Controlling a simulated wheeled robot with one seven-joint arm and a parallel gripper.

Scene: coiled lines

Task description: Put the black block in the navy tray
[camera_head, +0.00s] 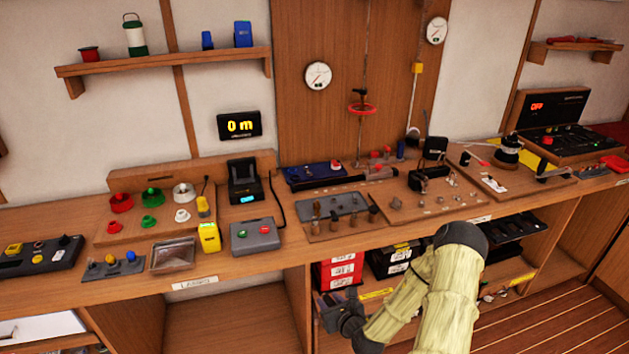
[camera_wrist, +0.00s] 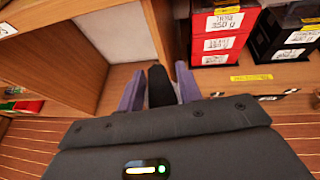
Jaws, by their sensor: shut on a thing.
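My gripper (camera_head: 347,312) is low in front of the bench, beside the open shelf bays. In the wrist view its two purple-grey fingers (camera_wrist: 160,84) are shut on a dark upright piece, which looks like the black block (camera_wrist: 160,90). Its lower part is hidden by the gripper body. I cannot make the block out clearly in the head view. A dark navy tray (camera_head: 312,178) lies on the bench top near the back, centre. A red-topped item is at its right end. My gripper is well below and in front of it.
Red bins (camera_head: 340,272) and black bins (camera_head: 392,262) stand on the shelf under the bench. A grey tool tray (camera_head: 345,204) lies in front of the navy tray. A black charger-like stand (camera_head: 243,180) is to the left. Boards with small parts crowd the bench.

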